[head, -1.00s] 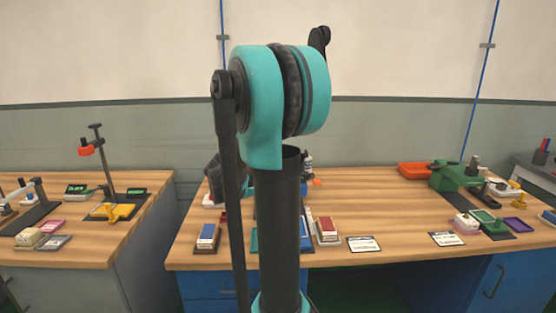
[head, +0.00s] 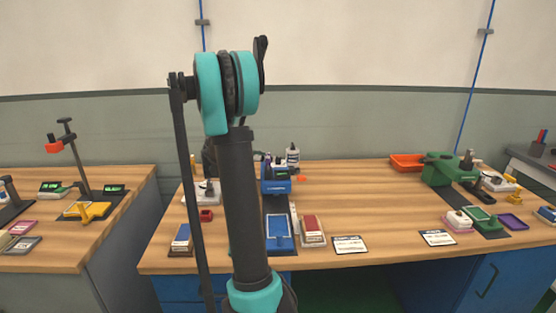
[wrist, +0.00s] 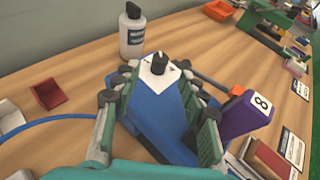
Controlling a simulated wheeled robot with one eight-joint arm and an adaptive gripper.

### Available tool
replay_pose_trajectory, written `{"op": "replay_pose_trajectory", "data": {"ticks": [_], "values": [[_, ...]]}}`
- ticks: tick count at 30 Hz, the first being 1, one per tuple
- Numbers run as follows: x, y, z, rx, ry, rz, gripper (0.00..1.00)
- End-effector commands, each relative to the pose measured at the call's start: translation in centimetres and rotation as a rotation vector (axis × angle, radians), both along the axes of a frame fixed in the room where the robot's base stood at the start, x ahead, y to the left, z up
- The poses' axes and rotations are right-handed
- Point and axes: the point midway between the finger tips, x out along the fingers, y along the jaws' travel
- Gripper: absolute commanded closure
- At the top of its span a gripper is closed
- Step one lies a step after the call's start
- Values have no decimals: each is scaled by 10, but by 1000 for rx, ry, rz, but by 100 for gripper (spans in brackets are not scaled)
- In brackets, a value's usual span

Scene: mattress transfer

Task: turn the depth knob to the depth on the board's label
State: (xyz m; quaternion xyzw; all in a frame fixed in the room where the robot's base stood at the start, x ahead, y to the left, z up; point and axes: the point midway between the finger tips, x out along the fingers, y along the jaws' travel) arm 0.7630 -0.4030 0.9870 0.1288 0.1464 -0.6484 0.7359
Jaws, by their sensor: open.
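A blue machine (wrist: 165,105) fills the middle of the wrist view. A black depth knob (wrist: 160,60) stands on its white dial plate (wrist: 155,78); the dial marks are too small to read. A purple board (wrist: 240,118) beside the machine has a white label (wrist: 261,103) that reads 8. My gripper (wrist: 160,90) is open above the machine, with a finger on either side of it in the picture. The knob lies ahead of and between the fingertips, apparently untouched. The blue machine (head: 276,181) also shows in the head view, where my gripper is hidden behind my arm.
A white bottle (wrist: 132,35) stands behind the machine. A red tray (wrist: 48,93) and a blue hose (wrist: 60,123) lie to its left. An orange piece (wrist: 237,90) is close on the right. A green machine (head: 450,170) stands on the bench's right; bare wood lies between.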

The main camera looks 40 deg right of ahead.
Motion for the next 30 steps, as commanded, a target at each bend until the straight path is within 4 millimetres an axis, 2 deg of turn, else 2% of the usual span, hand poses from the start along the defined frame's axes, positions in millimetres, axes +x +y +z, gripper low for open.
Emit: {"op": "replay_pose_trajectory", "data": {"ticks": [1,6,12,18,26,30], "values": [[1,-11,-5,0,1,-4,57],[5,-40,-17,0,-1,-4,57],[8,-64,-27,0,0,-1,57],[9,-74,-31,0,0,-1,57],[9,-74,-31,0,0,0,57],[9,-74,-31,0,0,0,75]]}}
